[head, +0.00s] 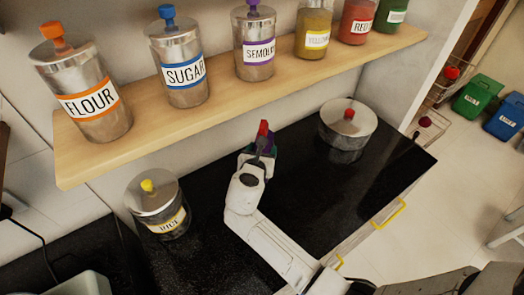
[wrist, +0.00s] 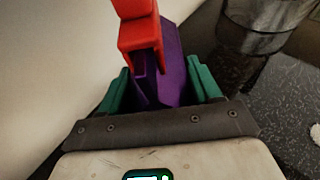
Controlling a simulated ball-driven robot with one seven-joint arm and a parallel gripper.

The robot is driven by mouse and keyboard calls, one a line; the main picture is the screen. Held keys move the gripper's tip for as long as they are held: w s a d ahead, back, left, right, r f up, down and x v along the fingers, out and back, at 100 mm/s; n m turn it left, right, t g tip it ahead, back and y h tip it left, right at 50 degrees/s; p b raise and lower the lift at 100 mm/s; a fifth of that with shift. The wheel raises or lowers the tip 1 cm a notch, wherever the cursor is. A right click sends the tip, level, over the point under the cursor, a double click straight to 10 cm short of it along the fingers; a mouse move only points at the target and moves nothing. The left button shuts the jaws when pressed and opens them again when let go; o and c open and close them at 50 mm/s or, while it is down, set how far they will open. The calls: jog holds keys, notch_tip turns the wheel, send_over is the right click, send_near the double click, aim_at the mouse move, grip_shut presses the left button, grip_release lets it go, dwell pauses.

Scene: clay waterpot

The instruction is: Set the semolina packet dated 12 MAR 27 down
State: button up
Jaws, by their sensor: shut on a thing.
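My gripper (head: 257,158) is over the black counter (head: 215,150), near the wall below the shelf. Its teal fingers are shut on a purple packet (wrist: 174,62), one finger on each side. A red piece like a clip (wrist: 138,35) is on the packet's top; it also shows in the head view (head: 263,128). Most of the packet is hidden behind the gripper in the head view. No date or label on it can be read. I cannot tell whether its bottom touches the counter.
A rice jar (head: 165,215) with a yellow knob stands on the counter at left. A steel pot with a red knob (head: 347,135) stands at right. The wooden shelf (head: 150,140) above holds several labelled jars. Counter between pot and gripper is clear.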

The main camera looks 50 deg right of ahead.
jog(key=shift+f, duration=0.25)
jog(key=o, duration=1.5)
jog(key=shift+c, duration=0.2)
